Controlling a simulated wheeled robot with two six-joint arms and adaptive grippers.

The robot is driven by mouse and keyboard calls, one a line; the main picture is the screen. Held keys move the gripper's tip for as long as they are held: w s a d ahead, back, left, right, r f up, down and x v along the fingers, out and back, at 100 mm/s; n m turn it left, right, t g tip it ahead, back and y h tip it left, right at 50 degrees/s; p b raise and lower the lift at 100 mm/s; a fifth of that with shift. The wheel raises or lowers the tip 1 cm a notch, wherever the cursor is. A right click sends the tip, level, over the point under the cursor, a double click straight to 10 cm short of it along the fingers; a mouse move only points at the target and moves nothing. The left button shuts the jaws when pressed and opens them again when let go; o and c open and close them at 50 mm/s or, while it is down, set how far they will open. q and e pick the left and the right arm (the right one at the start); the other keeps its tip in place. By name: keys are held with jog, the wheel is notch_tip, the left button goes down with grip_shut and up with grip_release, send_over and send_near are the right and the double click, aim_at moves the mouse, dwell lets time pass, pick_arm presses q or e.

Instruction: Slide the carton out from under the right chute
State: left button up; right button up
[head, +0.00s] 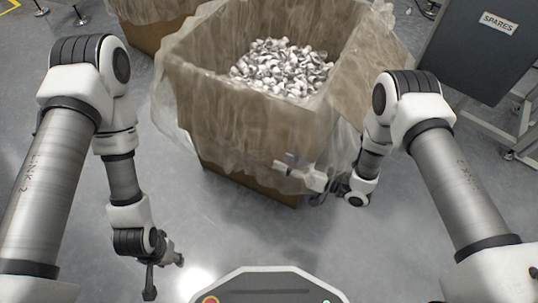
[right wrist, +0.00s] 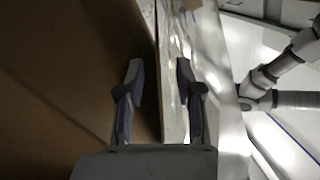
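A large open brown carton (head: 235,130) with a clear plastic liner (head: 172,85) stands on the floor in the middle of the head view. It holds a heap of white and grey caps (head: 285,68). My right gripper (head: 286,162) is at the carton's near side, low toward its right corner, partly blurred by the liner. In the right wrist view its two fingers (right wrist: 158,72) are apart, with a brown carton panel (right wrist: 60,80) on the left and a carton edge between them. Contact is unclear. My left gripper (head: 164,277) hangs low at the left, fingers apart and empty. No chute is recognisable.
Another lined carton (head: 150,32) stands behind at the upper left. A dark grey panel labelled SPARES (head: 465,50) on a metal frame (head: 520,125) stands at the right. The grey floor (head: 215,230) in front of the carton is clear.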

jog(key=v, duration=0.5)
jog(key=shift+s+d, duration=0.25)
jog(key=shift+d, duration=0.1)
jog(key=s+d+f+m+g+h, duration=0.45)
jog(key=s+d+h, duration=0.35)
jog(key=s, duration=0.3)
jog(key=s+d+f+m+g+h, duration=0.3)
jog(key=s+d+m+h, duration=0.2)
jog(key=s+d+h, duration=0.45)
notch_tip(320, 180, up, 31)
jog(key=s+a+y+p, duration=0.1)
jog(key=a+p, duration=0.1)
jog(key=p, duration=2.9)
